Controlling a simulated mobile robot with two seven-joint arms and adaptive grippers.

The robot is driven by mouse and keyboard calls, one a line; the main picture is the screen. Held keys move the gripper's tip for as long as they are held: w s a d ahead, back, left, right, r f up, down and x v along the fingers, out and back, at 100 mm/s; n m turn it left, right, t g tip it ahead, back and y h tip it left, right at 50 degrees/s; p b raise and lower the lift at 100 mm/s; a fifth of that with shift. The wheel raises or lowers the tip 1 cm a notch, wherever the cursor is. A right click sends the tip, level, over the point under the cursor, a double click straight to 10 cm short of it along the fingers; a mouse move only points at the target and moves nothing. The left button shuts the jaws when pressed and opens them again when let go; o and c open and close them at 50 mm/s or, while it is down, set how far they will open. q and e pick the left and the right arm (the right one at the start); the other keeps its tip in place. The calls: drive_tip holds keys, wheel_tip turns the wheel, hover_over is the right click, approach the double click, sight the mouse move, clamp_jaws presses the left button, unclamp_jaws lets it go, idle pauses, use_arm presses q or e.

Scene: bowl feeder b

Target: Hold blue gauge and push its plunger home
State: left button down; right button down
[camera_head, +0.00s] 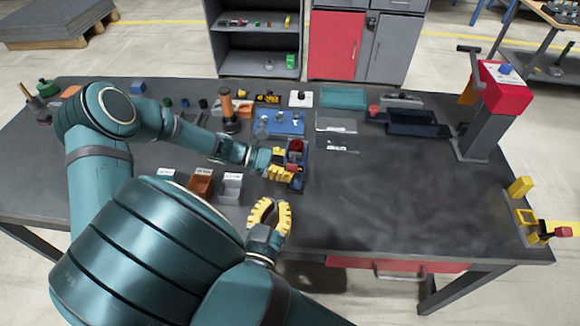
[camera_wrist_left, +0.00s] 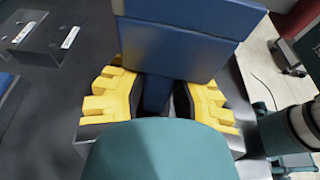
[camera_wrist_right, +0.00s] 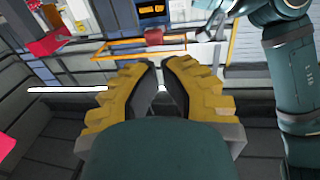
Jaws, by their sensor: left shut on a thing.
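The blue gauge (camera_head: 297,172), with a dark red part (camera_head: 296,146) on top, is held by my left gripper (camera_head: 284,170). In the left wrist view, the gauge's blue body (camera_wrist_left: 180,45) stands beyond the fingers. My left gripper (camera_wrist_left: 160,95) is shut on a narrower blue part of it. The plunger cannot be made out clearly. My right gripper (camera_head: 273,208) is below and left of the gauge in the head view, apart from it. In the right wrist view, my right gripper (camera_wrist_right: 159,64) is empty, with a narrow gap between its fingertips.
A blue tray (camera_head: 285,123) stands behind the gauge. Brown (camera_head: 200,183) and grey (camera_head: 231,188) bins are to the left. A red-topped press (camera_head: 490,105) stands at the right. The table's right centre (camera_head: 410,195) is clear.

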sight(288, 170)
drive_tip(key=shift+w+d, duration=0.2)
drive_tip(key=shift+w, duration=0.95)
drive_tip(key=shift+w+d, duration=0.15)
drive_tip(key=shift+w, duration=0.95)
drive_tip(key=shift+w+d+r, duration=0.1)
drive_tip(key=shift+w+d, duration=0.1)
drive_tip(key=shift+w, duration=1.1)
drive_tip(key=shift+w+d, duration=0.2)
drive_tip(key=shift+w, duration=1.1)
idle(0.3)
drive_tip(key=s, duration=0.6)
drive_tip(key=shift+a, duration=0.45)
use_arm(q)
drive_tip(key=c, duration=0.7)
unclamp_jaws()
drive_tip(key=shift+c, duration=0.2)
drive_tip(key=w+f+v, duration=0.2)
drive_tip(key=v, duration=1.7)
drive_tip(key=shift+a, duration=0.5)
use_arm(e)
drive_tip(key=shift+f, duration=0.3)
